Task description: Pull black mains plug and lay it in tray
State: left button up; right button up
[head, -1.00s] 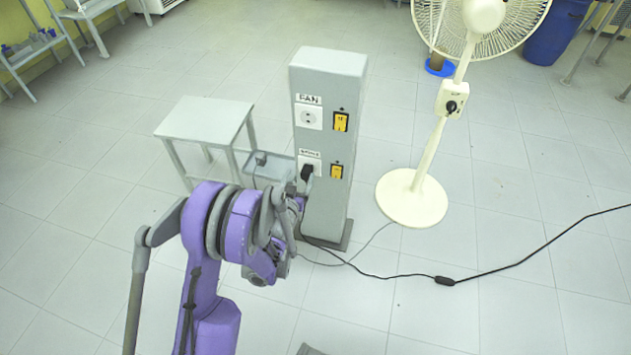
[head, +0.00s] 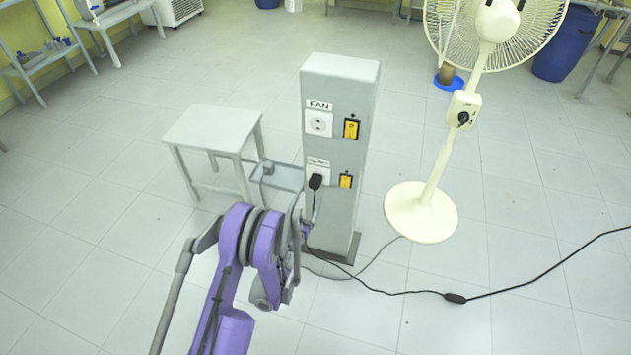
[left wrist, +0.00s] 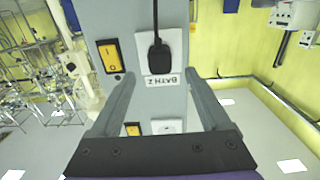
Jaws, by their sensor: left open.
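The black mains plug (head: 315,181) sits in the lower socket of the grey pillar (head: 342,80). In the left wrist view the plug (left wrist: 158,58) shows upside down, with its cord and the label BATH 2. The grey tray (head: 290,180) is at the left side of the pillar and holds a small grey plug-like piece (head: 267,167). My left gripper (left wrist: 159,75) is open, its fingers reaching toward the socket plate and apart from the plug as far as I can tell. In the head view my arm hides most of it. My right gripper is out of view.
The upper socket (head: 318,123), labelled FAN, is empty. Yellow switches (head: 351,129) sit beside both sockets. A grey stool (head: 212,128) stands left of the pillar and a cream fan (head: 421,212) right. A black cord (head: 400,292) crosses the floor.

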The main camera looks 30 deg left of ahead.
aim_at(313, 187)
pick_arm(q)
jog(key=x, duration=0.8)
jog(key=shift+b, duration=0.3)
dwell(1.1)
grip_shut()
jog(key=shift+d, duration=0.1)
dwell(0.4)
jog(key=shift+v, duration=2.95)
